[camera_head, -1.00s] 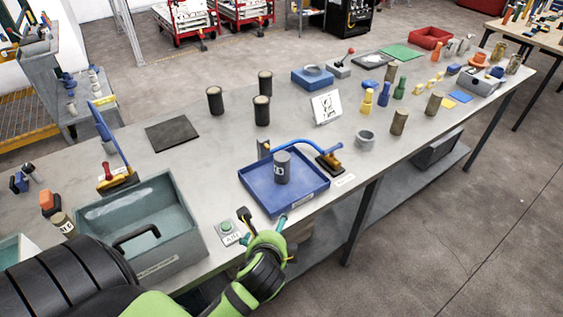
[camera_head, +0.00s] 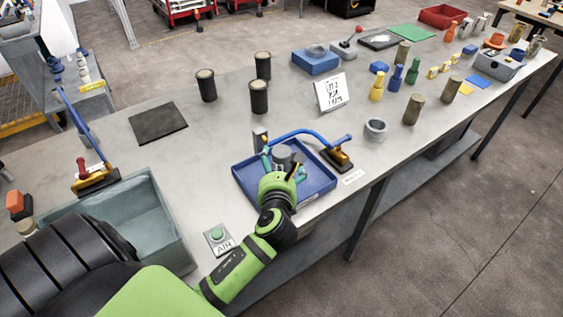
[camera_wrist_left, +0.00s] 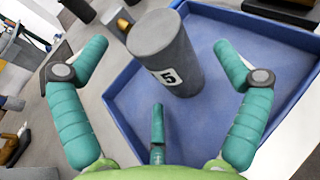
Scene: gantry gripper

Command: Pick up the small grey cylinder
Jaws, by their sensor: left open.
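The small grey cylinder (camera_wrist_left: 163,45) stands in the blue tray (camera_wrist_left: 200,127) and carries a white label with a 5. In the head view the cylinder (camera_head: 282,155) is partly hidden by my left gripper, and the tray (camera_head: 318,188) lies near the table's front edge. My left gripper (camera_head: 279,165) is over the front of the tray. In the left wrist view its teal fingers (camera_wrist_left: 157,75) are spread wide, with the cylinder ahead between them and no clear contact. My right gripper is not in view.
A blue-handled tool (camera_head: 340,158) arches over the tray's back right side. A green-button box (camera_head: 217,236) and a teal bin (camera_head: 165,225) stand to the left. Dark cylinders (camera_head: 259,98) stand behind. The table between the black mat (camera_head: 158,122) and tray is clear.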

